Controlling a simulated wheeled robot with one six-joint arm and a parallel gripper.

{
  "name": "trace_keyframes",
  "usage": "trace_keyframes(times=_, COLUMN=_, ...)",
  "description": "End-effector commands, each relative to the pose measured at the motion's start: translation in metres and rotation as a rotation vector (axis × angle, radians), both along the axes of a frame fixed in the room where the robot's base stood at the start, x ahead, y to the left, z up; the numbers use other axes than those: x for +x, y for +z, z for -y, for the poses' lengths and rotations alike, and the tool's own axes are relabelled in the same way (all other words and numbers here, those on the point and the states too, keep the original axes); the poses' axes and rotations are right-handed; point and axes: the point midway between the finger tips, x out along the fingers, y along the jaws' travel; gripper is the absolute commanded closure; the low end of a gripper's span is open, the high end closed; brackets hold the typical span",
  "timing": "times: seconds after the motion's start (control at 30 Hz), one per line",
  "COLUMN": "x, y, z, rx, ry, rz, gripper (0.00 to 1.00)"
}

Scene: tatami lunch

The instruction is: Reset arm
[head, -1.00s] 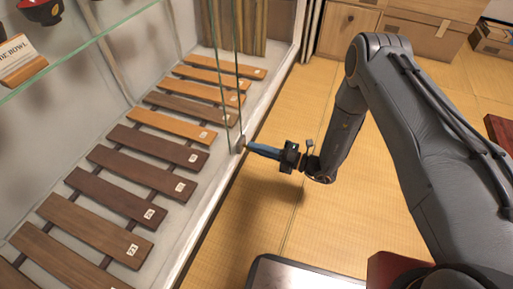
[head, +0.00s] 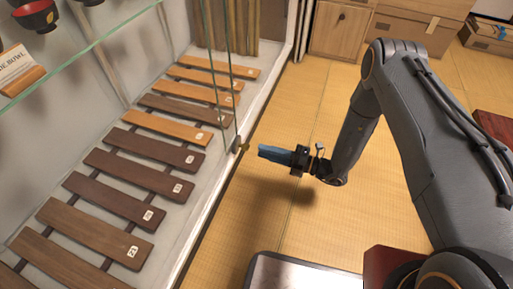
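My gripper (head: 262,152) hangs above the tatami floor, just right of the display case's lower edge, with its blue fingers pointing left. From this angle the fingers overlap, so I cannot tell whether they are open or shut. No held object shows at the fingertips. A small brass-coloured piece (head: 244,146) sits by a dark fitting (head: 235,145) at the bottom of the glass panes. A narrow gap shows between it and my fingertips.
The glass display case (head: 208,196) fills the left side, with several numbered wooden slats (head: 96,229) inside. Wooden cabinets (head: 341,29) and boxes stand at the back. A dark-rimmed panel (head: 300,272) is at the bottom. The tatami (head: 285,110) between is clear.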

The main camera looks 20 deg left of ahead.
Motion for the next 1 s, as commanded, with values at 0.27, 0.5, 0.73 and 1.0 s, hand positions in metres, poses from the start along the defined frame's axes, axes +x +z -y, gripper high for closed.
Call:
trace_keyframes(times=0.27, x=-0.002, y=0.000, z=0.021, rx=0.000, ry=-0.001, rz=-0.001, gripper=0.77)
trace_keyframes(times=0.5, x=-0.002, y=-0.001, z=0.021, rx=0.000, ry=0.000, rz=0.000, gripper=0.77)
trace_keyframes(times=0.73, x=-0.002, y=0.000, z=0.020, rx=0.000, ry=0.001, rz=0.000, gripper=0.77)
trace_keyframes(times=1.0, x=-0.009, y=0.047, z=-0.002, rx=-0.041, ry=0.146, rz=0.164, gripper=0.77)
